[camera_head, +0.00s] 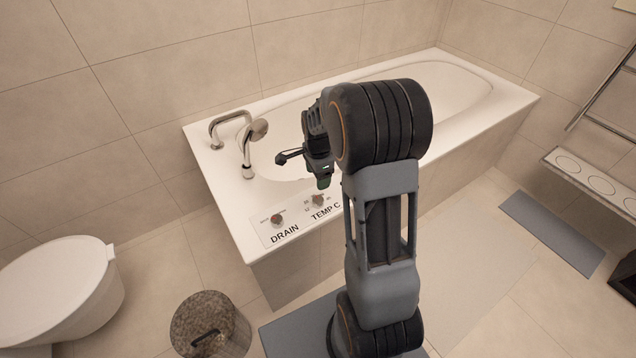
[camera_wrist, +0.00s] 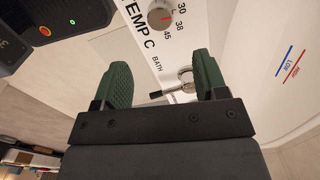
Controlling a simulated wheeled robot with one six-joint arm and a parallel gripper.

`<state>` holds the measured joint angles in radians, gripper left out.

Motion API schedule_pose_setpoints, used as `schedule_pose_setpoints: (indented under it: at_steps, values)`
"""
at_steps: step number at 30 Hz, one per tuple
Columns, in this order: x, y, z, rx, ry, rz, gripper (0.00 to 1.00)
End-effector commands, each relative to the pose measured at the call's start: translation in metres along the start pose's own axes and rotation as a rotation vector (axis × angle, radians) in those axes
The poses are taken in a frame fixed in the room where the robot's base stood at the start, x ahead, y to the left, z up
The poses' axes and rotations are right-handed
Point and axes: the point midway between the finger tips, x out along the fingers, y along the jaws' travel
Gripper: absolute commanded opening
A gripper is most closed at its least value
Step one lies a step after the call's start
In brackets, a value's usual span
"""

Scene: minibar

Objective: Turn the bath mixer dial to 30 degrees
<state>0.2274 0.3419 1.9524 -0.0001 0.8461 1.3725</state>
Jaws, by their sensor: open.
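My gripper (camera_head: 323,182) is over the tub rim by the panel. Its green fingers (camera_wrist: 163,80) are open and empty, with the dial beyond their tips and apart from them. A small chrome lever (camera_wrist: 184,80) marked BATH appears between the fingers.
The DRAIN knob (camera_head: 277,219) sits left of the dial. A chrome faucet (camera_head: 247,150) and hand shower stand at the tub's left end. A toilet (camera_head: 60,285) and a wicker bin (camera_head: 208,325) are on the floor at left. The bathtub rim (camera_head: 480,128) runs to the right.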

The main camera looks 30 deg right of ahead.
Motion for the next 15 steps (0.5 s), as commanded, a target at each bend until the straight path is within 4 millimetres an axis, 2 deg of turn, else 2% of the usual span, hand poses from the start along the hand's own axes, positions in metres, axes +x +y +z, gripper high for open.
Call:
schedule_pose_setpoints:
  at_steps: [1,6,15]
  values:
    - [-0.008,0.000,0.000,0.000,0.000,-0.002,0.66]
    - [-0.021,0.000,0.000,0.000,0.000,0.001,0.66]
    - [-0.024,0.000,0.000,0.000,0.000,0.001,0.66]
